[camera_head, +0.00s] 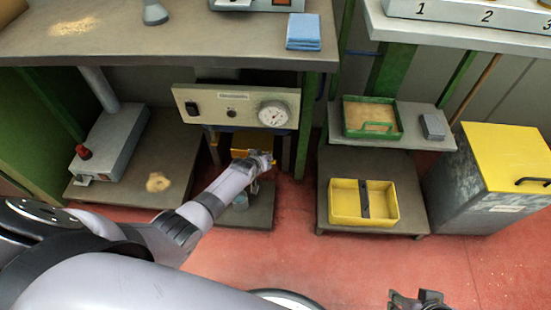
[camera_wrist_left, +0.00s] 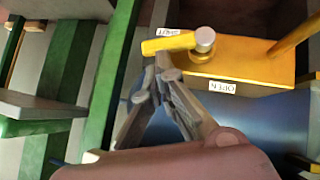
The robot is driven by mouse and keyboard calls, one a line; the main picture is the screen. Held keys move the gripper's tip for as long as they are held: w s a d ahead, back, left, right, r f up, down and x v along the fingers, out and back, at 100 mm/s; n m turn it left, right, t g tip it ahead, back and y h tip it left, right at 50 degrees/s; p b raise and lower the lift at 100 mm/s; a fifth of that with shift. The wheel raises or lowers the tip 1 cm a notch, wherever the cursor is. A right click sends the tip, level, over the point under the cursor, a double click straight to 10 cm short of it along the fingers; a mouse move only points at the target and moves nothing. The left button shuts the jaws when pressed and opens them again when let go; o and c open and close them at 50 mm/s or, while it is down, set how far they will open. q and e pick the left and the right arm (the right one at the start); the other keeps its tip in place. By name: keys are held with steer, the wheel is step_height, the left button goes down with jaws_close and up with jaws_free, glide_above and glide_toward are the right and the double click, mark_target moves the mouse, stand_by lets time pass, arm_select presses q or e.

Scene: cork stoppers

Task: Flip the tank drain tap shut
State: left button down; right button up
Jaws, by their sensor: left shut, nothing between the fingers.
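The tap has a yellow lever (camera_wrist_left: 168,43) on a round grey pivot (camera_wrist_left: 205,38), set on a yellow-orange block (camera_wrist_left: 250,62). The lever points left, beside the partly covered SHUT label (camera_wrist_left: 168,31). The OPEN label (camera_wrist_left: 222,87) is on the block's lower edge. My left gripper (camera_wrist_left: 163,62) is shut and empty, its tips just below the lever; whether they touch it I cannot tell. In the head view my left gripper (camera_head: 263,160) is in front of the yellow block (camera_head: 240,142) under the bench. My right gripper (camera_head: 418,297) is at the bottom edge, partly cut off.
A panel with a dial (camera_head: 236,108) hangs above my left gripper. Green legs (camera_head: 305,125) stand beside it. A low shelf with a yellow tray (camera_head: 345,208) and a grey bin with a yellow lid (camera_head: 508,155) are on the right. The red floor in front is clear.

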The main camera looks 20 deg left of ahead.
arm_select(q)
steer(key=shift+r+p, duration=0.75)
steer(key=shift+p, duration=0.1)
steer(key=v, duration=1.2)
stand_by(0.6)
